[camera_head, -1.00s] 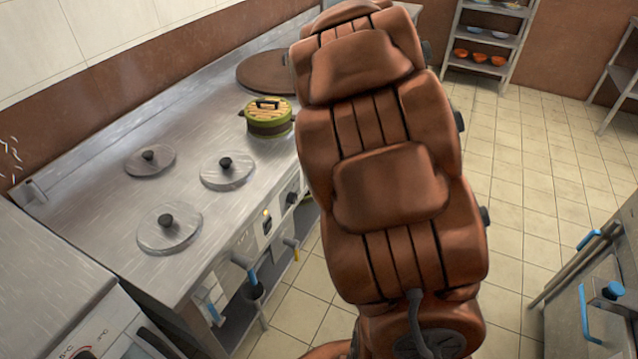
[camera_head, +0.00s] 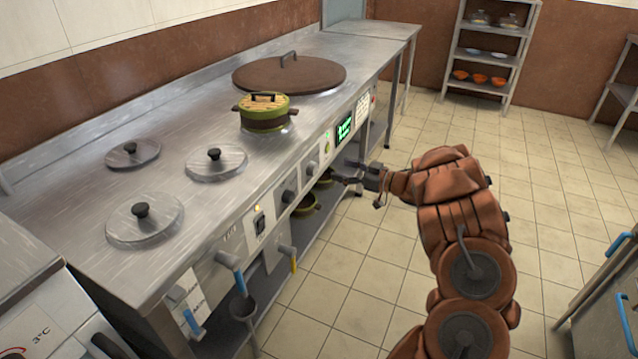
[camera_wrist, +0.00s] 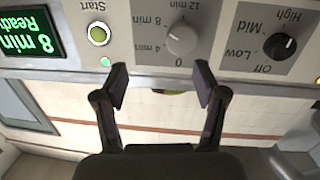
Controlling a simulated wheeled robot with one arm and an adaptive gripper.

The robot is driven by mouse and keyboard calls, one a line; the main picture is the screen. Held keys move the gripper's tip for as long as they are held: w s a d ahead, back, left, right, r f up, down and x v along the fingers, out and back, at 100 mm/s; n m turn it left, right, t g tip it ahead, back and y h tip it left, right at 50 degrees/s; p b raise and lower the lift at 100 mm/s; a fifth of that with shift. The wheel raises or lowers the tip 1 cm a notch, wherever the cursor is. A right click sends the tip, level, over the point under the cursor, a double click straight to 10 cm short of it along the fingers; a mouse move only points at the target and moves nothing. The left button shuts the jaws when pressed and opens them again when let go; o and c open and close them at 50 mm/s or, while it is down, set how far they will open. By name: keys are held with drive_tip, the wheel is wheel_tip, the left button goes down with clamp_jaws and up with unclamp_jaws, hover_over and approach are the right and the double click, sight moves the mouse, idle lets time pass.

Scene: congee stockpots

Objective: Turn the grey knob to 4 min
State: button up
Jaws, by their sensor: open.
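The grey knob (camera_wrist: 182,39) is on the stove's front panel, with a dial marked 0, 4 min, 8 min and 12 min. It also shows in the head view (camera_head: 310,168), small. I cannot clearly read its pointer. The green display (camera_wrist: 28,32) beside it reads "8 min Ready"; it also shows in the head view (camera_head: 344,129). My gripper (camera_wrist: 160,78) is open and empty, its fingertips apart, just short of the panel and below the knob in the upside-down wrist view. In the head view my gripper (camera_head: 343,176) is in front of the panel.
A green pot (camera_head: 264,114) and large brown lid (camera_head: 288,75) sit on the stovetop. The tiled floor beside the stove is clear.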

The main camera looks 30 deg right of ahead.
sight(316, 171)
drive_tip(key=shift+y, duration=0.8)
drive_tip(key=shift+w+a+f+b, duration=0.25)
drive_tip(key=shift+w+a, duration=0.55)
drive_tip(key=shift+a, duration=0.15)
drive_tip(key=shift+w+a+f+b, duration=0.2)
drive_tip(key=shift+w+a+b, duration=0.05)
drive_tip(key=shift+w+a, duration=0.65)
drive_tip(key=shift+w+a+f+b, duration=0.25)
drive_tip(key=shift+w+a, duration=0.5)
drive_tip(key=shift+a, duration=0.2)
drive_tip(key=c, duration=1.1)
drive_tip(key=shift+a, duration=0.2)
drive_tip(key=shift+c, duration=0.2)
drive_tip(key=shift+d, duration=0.15)
